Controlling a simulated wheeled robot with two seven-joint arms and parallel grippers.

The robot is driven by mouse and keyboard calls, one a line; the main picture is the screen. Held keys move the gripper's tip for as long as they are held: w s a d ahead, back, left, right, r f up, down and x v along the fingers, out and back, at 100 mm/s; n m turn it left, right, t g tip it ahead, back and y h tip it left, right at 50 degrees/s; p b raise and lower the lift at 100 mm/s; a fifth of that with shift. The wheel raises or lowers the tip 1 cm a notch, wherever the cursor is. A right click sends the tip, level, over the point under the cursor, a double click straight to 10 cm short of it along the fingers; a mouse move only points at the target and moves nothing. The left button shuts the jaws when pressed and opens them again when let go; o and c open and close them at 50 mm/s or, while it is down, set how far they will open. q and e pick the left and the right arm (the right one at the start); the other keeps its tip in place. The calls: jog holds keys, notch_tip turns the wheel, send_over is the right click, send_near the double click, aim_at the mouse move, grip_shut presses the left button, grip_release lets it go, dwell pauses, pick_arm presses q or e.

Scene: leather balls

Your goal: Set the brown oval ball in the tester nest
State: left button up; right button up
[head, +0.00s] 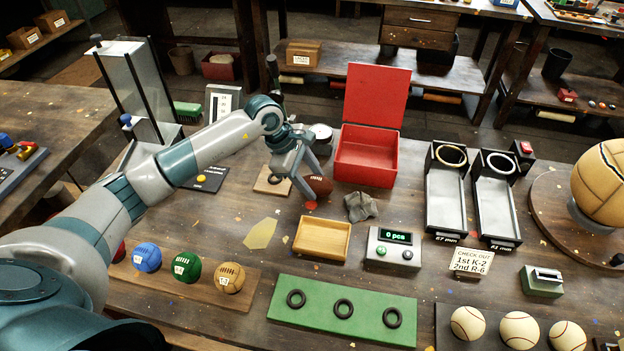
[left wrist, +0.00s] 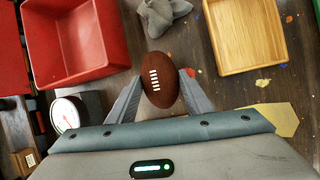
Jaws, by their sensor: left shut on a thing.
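The brown oval ball (head: 320,186) with white laces is between the fingers of my left gripper (head: 308,188), which is shut on it. In the left wrist view the ball (left wrist: 160,80) shows upright between the two grey fingers (left wrist: 158,92). How high it is above the table is hard to tell. A light wooden block (head: 264,188) with a dark round top lies just left of the gripper, partly hidden by it; I cannot tell whether this is the tester nest. A round dial gauge (head: 321,132) stands behind the gripper. My right gripper is not in view.
An open red box (head: 366,160) stands behind right of the ball. A grey cloth (head: 360,206), an empty wooden tray (head: 322,239) and a counter reading 0 pcs (head: 388,249) are nearby. Several balls sit on a wooden rack (head: 180,289) at front left.

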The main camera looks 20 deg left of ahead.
aim_at(311, 178)
pick_arm(q)
jog(key=shift+f, duration=0.1)
jog(key=o, duration=1.1)
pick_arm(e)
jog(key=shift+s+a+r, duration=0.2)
pick_arm(q)
jog(key=shift+a+r, duration=0.15)
jog(key=shift+r, duration=0.25)
jog(key=b+v, duration=0.1)
jog(key=v, duration=0.2)
jog(key=shift+a+r+b, duration=0.1)
jog(key=shift+r+b, duration=0.15)
jog(key=shift+b, duration=0.05)
jog(key=b+v, duration=0.2)
jog(key=v, duration=0.6)
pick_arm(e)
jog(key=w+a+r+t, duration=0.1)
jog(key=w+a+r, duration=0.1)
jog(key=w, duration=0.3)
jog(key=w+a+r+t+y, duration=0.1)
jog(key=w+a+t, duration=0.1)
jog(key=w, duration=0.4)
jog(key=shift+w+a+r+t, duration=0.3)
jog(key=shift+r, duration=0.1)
pick_arm(q)
jog(key=shift+o, duration=0.3)
jog(key=shift+s, duration=0.1)
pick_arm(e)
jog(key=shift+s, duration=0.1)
